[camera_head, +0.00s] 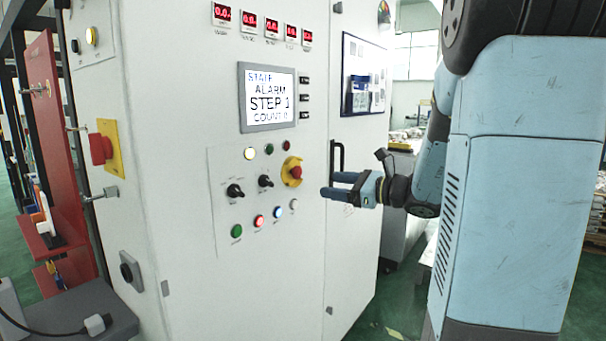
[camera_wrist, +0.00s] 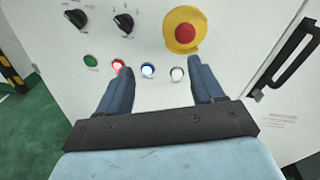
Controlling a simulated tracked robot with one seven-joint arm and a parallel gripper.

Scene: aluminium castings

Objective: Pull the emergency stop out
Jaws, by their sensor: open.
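The emergency stop on the panel front is a red button (camera_head: 296,172) on a round yellow plate (camera_head: 288,180). In the wrist view the red button (camera_wrist: 185,34) and its yellow plate (camera_wrist: 171,42) show at the top, above and beyond my fingertips. My gripper (camera_head: 326,184) is open and empty, just right of and a little below the button in the head view. In the wrist view its two blue fingers (camera_wrist: 158,64) spread apart in front of the panel. A second red mushroom button (camera_head: 101,149) on a yellow plate sits on the cabinet's left side.
Two black rotary knobs (camera_head: 235,191) (camera_head: 266,181) and several lit buttons (camera_head: 259,221) sit close to the stop. A screen (camera_head: 268,96) reading "ALARM STEP 1" is above. A black door handle (camera_head: 337,158) stands out right of the stop, near my gripper.

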